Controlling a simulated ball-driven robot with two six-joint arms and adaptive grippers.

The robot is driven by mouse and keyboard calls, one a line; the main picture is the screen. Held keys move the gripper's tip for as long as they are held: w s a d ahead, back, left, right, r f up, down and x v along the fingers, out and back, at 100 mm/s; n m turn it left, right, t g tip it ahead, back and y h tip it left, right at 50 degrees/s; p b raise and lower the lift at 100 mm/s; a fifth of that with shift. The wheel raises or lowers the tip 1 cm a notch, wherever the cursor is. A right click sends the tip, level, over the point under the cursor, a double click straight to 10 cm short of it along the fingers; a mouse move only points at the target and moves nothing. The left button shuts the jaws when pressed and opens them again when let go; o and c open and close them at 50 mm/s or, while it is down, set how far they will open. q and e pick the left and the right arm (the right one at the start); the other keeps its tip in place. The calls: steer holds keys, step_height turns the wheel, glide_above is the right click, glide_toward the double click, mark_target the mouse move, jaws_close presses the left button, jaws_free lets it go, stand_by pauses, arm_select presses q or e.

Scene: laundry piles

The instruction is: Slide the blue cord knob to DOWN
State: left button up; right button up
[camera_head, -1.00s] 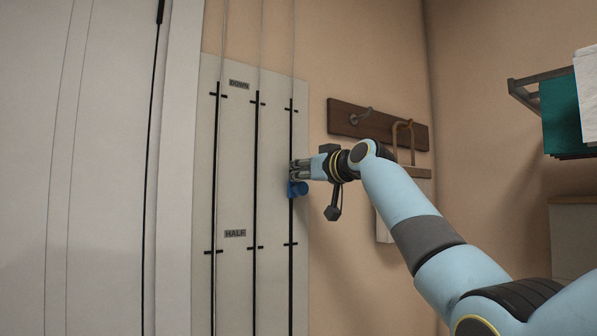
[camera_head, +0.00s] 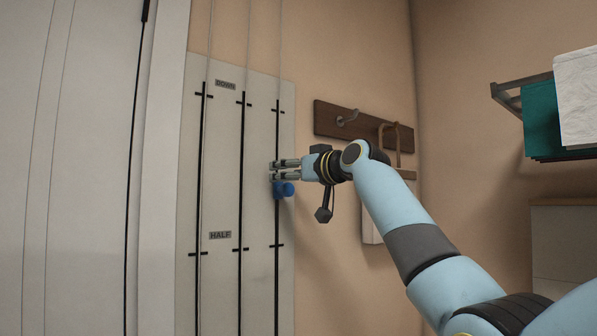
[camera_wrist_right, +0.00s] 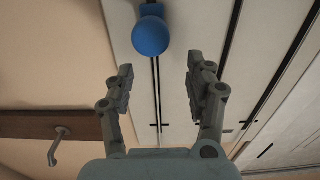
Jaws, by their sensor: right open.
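The blue cord knob (camera_head: 284,189) sits on the rightmost slot of the pale wall panel (camera_head: 220,165), between the DOWN label (camera_head: 225,85) and the HALF label (camera_head: 220,235). My right gripper (camera_head: 275,170) is open and empty, with its fingertips just above the knob in the head view. In the right wrist view the knob (camera_wrist_right: 151,36) lies beyond the spread fingers (camera_wrist_right: 157,80), not between them. Whether a finger touches the knob cannot be told. My left gripper is out of view.
A dark wood rail with a metal hook (camera_head: 347,118) and a hanging wooden handle is right of the panel. A rack with teal (camera_head: 540,115) and white cloths (camera_head: 577,95) is at the far right. A white door (camera_head: 70,170) stands at the left.

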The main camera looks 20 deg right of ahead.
steer(key=v, duration=0.6)
steer(key=shift+a, duration=0.2)
steer(key=shift+s, duration=0.15)
steer(key=shift+r, duration=0.1)
